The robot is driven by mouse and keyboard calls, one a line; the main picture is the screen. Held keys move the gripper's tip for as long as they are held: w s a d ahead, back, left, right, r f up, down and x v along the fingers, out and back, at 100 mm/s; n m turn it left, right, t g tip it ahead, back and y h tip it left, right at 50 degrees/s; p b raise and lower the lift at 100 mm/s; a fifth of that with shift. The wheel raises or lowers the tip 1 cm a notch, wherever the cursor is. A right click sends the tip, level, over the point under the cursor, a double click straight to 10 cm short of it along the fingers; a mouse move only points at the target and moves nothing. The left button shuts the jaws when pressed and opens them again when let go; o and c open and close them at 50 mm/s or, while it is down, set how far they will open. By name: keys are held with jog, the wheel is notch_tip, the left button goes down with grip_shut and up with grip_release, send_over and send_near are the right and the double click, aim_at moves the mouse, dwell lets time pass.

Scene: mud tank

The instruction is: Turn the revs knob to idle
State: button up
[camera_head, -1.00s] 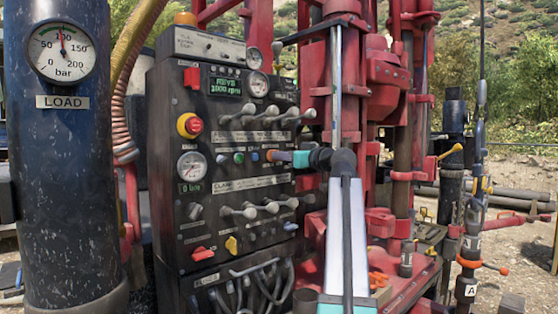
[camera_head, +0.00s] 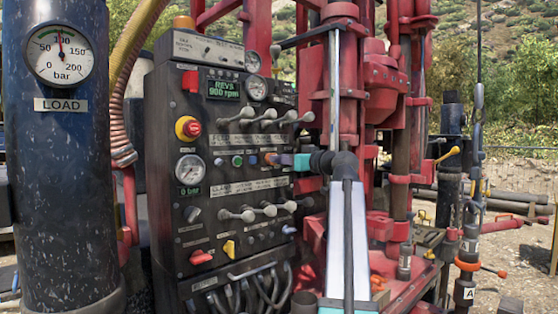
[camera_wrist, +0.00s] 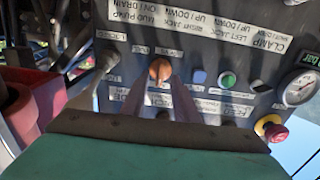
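The black control panel (camera_head: 225,270) stands left of centre in the head view. Its green REVS display (camera_head: 223,88) reads 900 rpm. A small orange knob (camera_head: 269,158) sits mid-panel at the right end of a row of small controls. My gripper (camera_head: 278,159) reaches it from the right. In the wrist view, which shows the panel upside down, the orange knob (camera_wrist: 160,69) sits between the two fingertips of my gripper (camera_wrist: 160,82), which look closed on its sides.
Lever rows (camera_head: 266,117) lie above and below the knob. A red emergency button (camera_head: 188,128) on a yellow base is at the panel's left. The red drill mast (camera_head: 385,75) rises close behind my arm. A dark LOAD column (camera_head: 60,190) stands far left.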

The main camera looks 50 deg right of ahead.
jog(key=s+b, duration=0.1)
jog(key=s, duration=1.1)
jog(key=shift+s+a, duration=0.3)
jog(key=shift+a, duration=0.15)
jog(key=shift+r, duration=0.15)
